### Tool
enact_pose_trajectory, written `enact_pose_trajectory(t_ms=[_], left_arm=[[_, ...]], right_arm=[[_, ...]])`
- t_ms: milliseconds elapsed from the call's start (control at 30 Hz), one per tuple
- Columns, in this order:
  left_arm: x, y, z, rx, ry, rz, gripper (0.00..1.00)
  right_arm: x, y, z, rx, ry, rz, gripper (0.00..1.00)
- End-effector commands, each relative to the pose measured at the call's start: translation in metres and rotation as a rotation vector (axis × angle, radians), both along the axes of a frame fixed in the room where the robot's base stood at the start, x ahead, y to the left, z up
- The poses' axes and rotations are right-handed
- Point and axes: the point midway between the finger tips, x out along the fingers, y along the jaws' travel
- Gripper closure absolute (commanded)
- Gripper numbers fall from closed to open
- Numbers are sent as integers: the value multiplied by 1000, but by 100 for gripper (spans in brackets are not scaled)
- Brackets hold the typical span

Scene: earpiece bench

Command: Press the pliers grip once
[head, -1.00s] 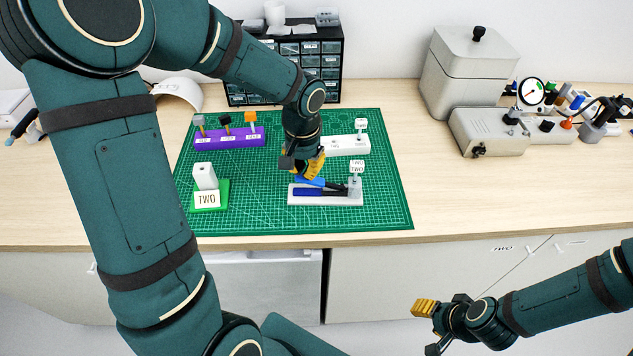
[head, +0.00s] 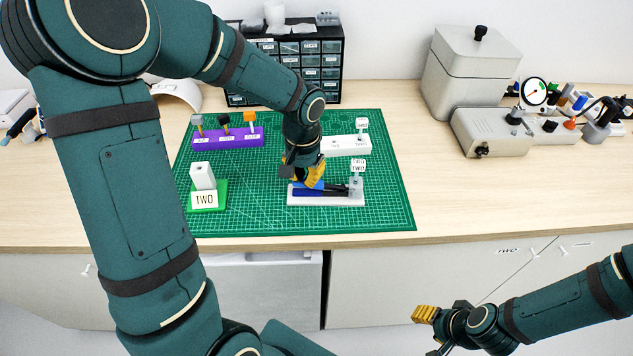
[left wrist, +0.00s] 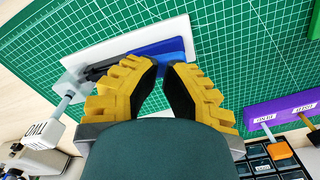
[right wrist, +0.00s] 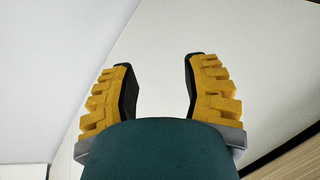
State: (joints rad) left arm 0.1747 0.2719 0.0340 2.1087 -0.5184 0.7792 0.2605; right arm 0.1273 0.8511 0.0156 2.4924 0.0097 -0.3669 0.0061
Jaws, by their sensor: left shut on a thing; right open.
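The pliers, with blue grips (head: 303,192) and dark jaws, lie on a white base (head: 325,201) with a post and label plate at its right end. My left gripper (head: 309,179) points down over the blue grips, its yellow fingers shut on the pliers grip and partly hiding it. The left wrist view shows the blue grip (left wrist: 158,47) at the fingertips (left wrist: 167,66). In the head view the two grips lie close together. My right gripper (head: 425,314) is open and empty, away in front of the bench; it also shows in the right wrist view (right wrist: 157,72).
A green cutting mat (head: 260,215) lies under the pliers stand. A purple block (head: 228,138) with several tools, a white block (head: 345,146) and a green stand marked TWO (head: 205,198) share the mat. A grey machine (head: 490,130) is at the right. The mat's front is clear.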

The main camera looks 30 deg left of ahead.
Motion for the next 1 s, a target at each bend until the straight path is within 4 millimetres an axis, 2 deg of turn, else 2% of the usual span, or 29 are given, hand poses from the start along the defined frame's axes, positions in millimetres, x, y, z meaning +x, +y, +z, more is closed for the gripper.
enact_pose_trajectory(t_ms=[233, 433, 1000], left_arm=[[0, -1, -3, -1, 0, -1, 100], [0, -1, -3, -1, 0, -1, 100], [0, 0, 42, 0, 1, -1, 100]], right_arm=[[-1, 0, -2, 0, 3, 2, 53], [-12, 2, -1, 7, 28, 22, 53], [-2, 0, 32, 1, 5, 4, 53]])
